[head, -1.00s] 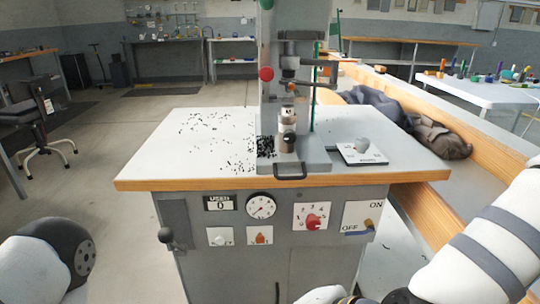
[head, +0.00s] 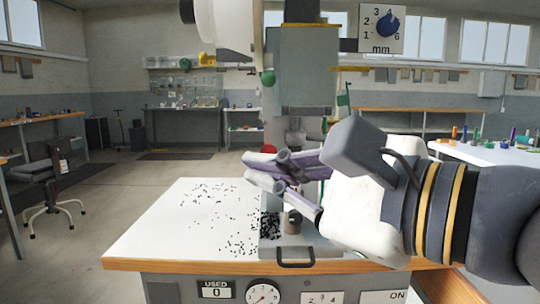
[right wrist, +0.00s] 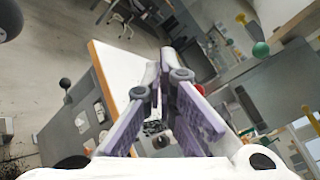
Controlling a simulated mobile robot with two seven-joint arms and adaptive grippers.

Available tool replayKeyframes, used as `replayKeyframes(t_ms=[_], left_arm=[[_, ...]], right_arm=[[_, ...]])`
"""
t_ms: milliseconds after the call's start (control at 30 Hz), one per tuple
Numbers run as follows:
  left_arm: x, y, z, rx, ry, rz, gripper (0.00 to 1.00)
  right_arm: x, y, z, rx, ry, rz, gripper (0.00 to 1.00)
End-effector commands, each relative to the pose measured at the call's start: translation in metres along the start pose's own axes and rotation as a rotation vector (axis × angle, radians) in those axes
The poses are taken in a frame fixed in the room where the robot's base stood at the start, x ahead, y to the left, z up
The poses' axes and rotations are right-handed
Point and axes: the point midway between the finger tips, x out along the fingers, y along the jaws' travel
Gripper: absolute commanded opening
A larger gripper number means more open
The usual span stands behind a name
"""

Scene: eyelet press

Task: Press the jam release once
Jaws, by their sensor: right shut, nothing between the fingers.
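The eyelet press (head: 305,65) stands on the white table, its grey column rising behind my right gripper. A red ball knob (head: 270,150) shows on its left side, just above the fingers, and a green ball knob (head: 268,77) sits higher. In the right wrist view the red knob (right wrist: 199,90) is partly hidden by a finger. I cannot tell which control is the jam release; no such label is readable. My right gripper (head: 250,168) is shut and empty, in front of the column above the table, fingers pointing left. My left gripper is out of view.
The table (head: 150,235) has small black bits scattered on its left. The front panel carries a counter (head: 217,290), a gauge (head: 263,293) and further controls, cut off below. A yellow ball (head: 206,58) sticks out left.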

Motion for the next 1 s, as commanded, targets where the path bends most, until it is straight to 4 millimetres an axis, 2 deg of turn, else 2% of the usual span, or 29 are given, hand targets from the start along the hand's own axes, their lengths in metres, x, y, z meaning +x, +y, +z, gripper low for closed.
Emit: replayKeyframes(t_ms=[267, 700, 1000], left_arm=[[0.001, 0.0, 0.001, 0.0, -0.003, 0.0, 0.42], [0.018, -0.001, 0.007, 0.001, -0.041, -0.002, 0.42], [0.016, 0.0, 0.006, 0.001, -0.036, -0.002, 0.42]], right_arm=[[0.002, -0.001, -0.002, -0.001, 0.002, 0.002, 0.0], [0.044, -0.029, -0.035, 0.001, 0.005, 0.003, 0.0], [0.061, -0.043, -0.045, -0.002, 0.002, 0.002, 0.0]])
